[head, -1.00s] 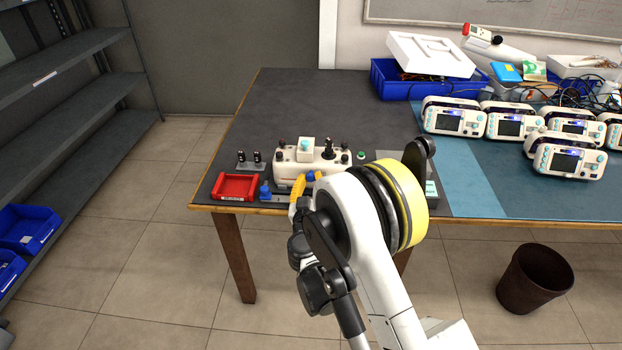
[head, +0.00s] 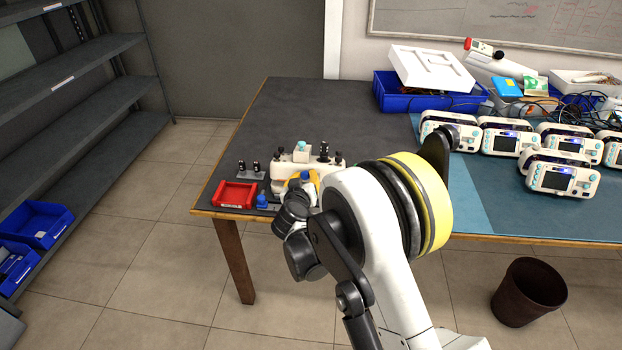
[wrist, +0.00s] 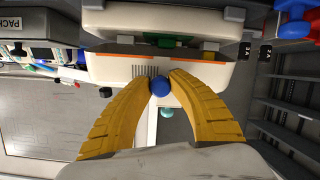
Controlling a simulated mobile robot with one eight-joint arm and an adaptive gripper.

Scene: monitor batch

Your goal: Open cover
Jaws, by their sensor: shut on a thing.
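A white test fixture (head: 287,172) with black knobs and a light-blue block on top stands near the front left of the table. In the wrist view, a white cover (wrist: 110,68) with an orange line and a slotted grille is close in front of me. A gap with a green part (wrist: 165,41) shows between it and the white body (wrist: 165,20) behind. My gripper (wrist: 161,80) has its yellow fingers shut on a small blue knob (wrist: 161,88) at the cover. In the head view, my gripper (head: 304,182) is partly hidden by my arm.
A red tray (head: 234,195) and a small blue part (head: 262,201) sit left of the fixture, near the table's front edge. Several white monitors (head: 563,177) stand on the blue mat at right. The dark table middle (head: 330,110) behind the fixture is clear.

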